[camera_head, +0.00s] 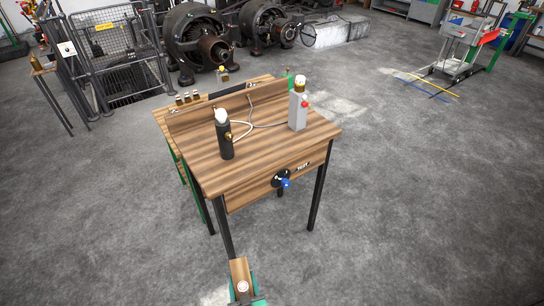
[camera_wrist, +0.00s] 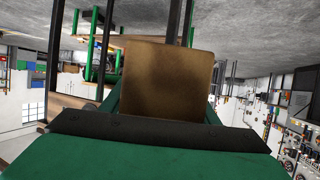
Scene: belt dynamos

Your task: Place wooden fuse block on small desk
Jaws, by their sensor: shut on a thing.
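The wooden fuse block (camera_head: 239,268) is a brown block with a pale round spot on its near end. My gripper (camera_head: 244,284) is shut on it at the bottom of the head view, low in front of the desk. In the wrist view the block (camera_wrist: 168,80) fills the middle between the green fingers. A wooden desk (camera_head: 250,150) with dark legs stands ahead, apart from the block. I cannot tell whether this or the green-legged wooden top behind it (camera_head: 160,118) is the small desk.
On the desk stand a black cylinder (camera_head: 224,140) with a white top and a grey box (camera_head: 298,112) with a red button, joined by cables. A blue-handled knob (camera_head: 284,182) sticks out of the front. Large dynamos (camera_head: 198,40) stand behind.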

